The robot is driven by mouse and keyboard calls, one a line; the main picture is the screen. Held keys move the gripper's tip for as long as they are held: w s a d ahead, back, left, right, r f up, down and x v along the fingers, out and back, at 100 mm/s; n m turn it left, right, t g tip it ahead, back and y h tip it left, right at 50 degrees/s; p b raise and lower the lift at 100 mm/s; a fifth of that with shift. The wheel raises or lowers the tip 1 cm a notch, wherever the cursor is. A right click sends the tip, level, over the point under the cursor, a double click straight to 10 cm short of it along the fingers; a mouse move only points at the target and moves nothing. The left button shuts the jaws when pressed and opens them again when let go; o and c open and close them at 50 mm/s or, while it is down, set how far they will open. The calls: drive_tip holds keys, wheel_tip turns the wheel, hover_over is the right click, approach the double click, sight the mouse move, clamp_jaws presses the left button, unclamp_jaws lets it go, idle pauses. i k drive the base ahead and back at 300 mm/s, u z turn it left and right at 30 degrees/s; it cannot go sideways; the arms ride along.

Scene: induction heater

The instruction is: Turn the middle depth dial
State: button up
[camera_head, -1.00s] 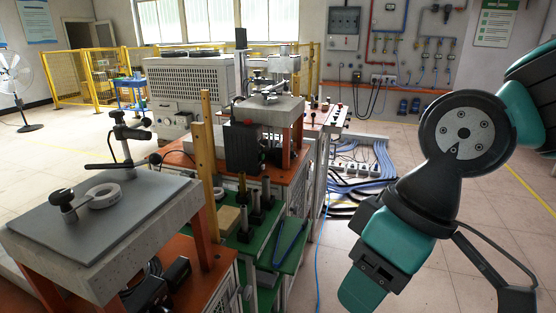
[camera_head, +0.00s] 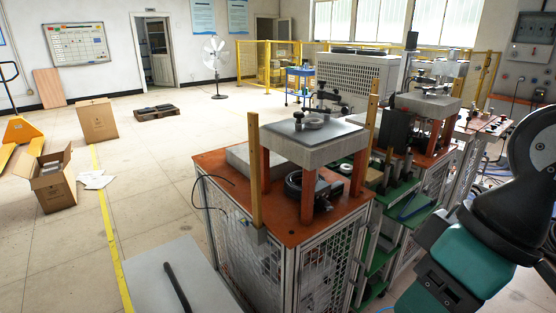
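I cannot pick out the middle depth dial for sure. A row of workstations stands right of centre, and the far bench (camera_head: 490,124) at right carries small knobs or buttons too small to tell apart. The nearest workstation (camera_head: 225,165) has an orange top and a raised grey plate (camera_head: 312,134) with a white ring and a small black clamp on it. My arm, teal and black, fills the lower right and covers part of the benches. The fingers of my gripper do not show.
A grey table top with a black bar (camera_head: 177,287) is at the bottom. Cardboard boxes (camera_head: 97,120), a pallet (camera_head: 156,112) and a yellow pallet truck (camera_head: 20,130) stand at left. A fan (camera_head: 215,65) and yellow fence are behind.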

sight(438, 146)
drive_tip(key=u, duration=0.25)
drive_tip(key=k, duration=0.3)
drive_tip(key=z, duration=1.15)
drive_tip(key=i, duration=1.3)
drive_tip(key=u, duration=0.5)
drive_tip(key=i, duration=0.6)
drive_tip(key=u, duration=0.65)
